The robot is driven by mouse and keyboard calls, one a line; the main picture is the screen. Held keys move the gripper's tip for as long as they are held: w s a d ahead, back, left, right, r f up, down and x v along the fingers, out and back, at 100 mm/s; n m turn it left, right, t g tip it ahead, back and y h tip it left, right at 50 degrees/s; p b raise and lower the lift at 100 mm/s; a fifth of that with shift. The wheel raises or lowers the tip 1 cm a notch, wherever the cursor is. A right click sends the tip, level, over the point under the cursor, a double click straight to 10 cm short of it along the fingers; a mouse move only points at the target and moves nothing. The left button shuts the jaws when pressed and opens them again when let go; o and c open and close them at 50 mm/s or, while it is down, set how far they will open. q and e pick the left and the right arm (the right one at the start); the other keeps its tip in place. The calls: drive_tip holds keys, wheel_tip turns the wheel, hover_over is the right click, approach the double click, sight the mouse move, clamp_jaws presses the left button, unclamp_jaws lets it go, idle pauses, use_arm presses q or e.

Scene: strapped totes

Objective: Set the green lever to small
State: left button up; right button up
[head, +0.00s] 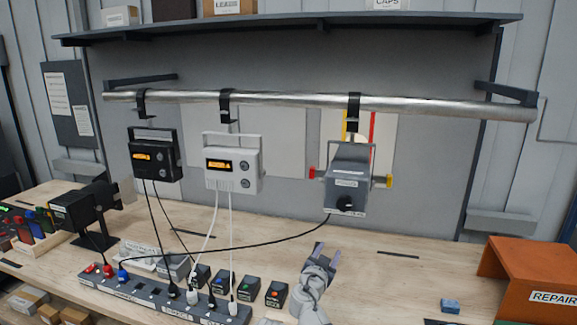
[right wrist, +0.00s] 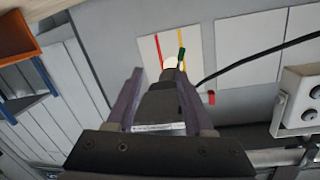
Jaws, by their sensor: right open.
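A small green lever (right wrist: 182,64) shows in the right wrist view beside a white rounded part (right wrist: 170,68), near the yellow stripe. Its setting and any size marks are too small to read. In the head view I cannot make out the lever. A grey box with a black knob (head: 345,202) hangs from the pipe there, with a red tab (head: 313,173) at its left and a yellow tab (head: 389,181) at its right. My right gripper (head: 322,258) is open, below the box in the head view, fingers pointing up, apart from the lever. My left gripper is not in view.
A metal pipe (head: 290,101) carries a black box (head: 153,156) and a white box (head: 233,172). Cables run to a power strip (head: 150,300) on the bench; one crosses left of my right gripper. An orange repair bin (head: 530,262) stands right. The bench's right middle is mostly clear.

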drive_tip(key=s+f+n+g, duration=0.1)
drive_tip(key=s+f+g, duration=0.2)
drive_tip(key=s+f, duration=0.1)
drive_tip(key=s+d+f+n+g, duration=0.1)
drive_tip(key=s+f+g, duration=0.2)
drive_tip(key=s+f, duration=0.2)
drive_tip(key=s+f+n+g, duration=0.2)
drive_tip(key=s+f+g, duration=0.1)
drive_tip(key=s+f, duration=0.2)
drive_tip(key=shift+s+d+y, duration=0.3)
drive_tip(key=shift+s+d, duration=0.05)
drive_tip(key=shift+d, duration=0.05)
drive_tip(key=s+a+f+n+g+y, duration=0.2)
drive_tip(key=s+a+n+g, duration=0.1)
drive_tip(key=s, duration=0.4)
drive_tip(key=s+a+f+n+g+y, duration=0.2)
drive_tip(key=s+a+f+n+g, duration=0.1)
drive_tip(key=s, duration=0.5)
drive_tip(key=shift+s+a+f+n+g, duration=0.2)
drive_tip(key=shift+a+f+n+g, duration=0.2)
drive_tip(key=shift+a+n, duration=0.4)
drive_tip(key=shift+d+r, duration=0.1)
drive_tip(key=shift+d, duration=0.05)
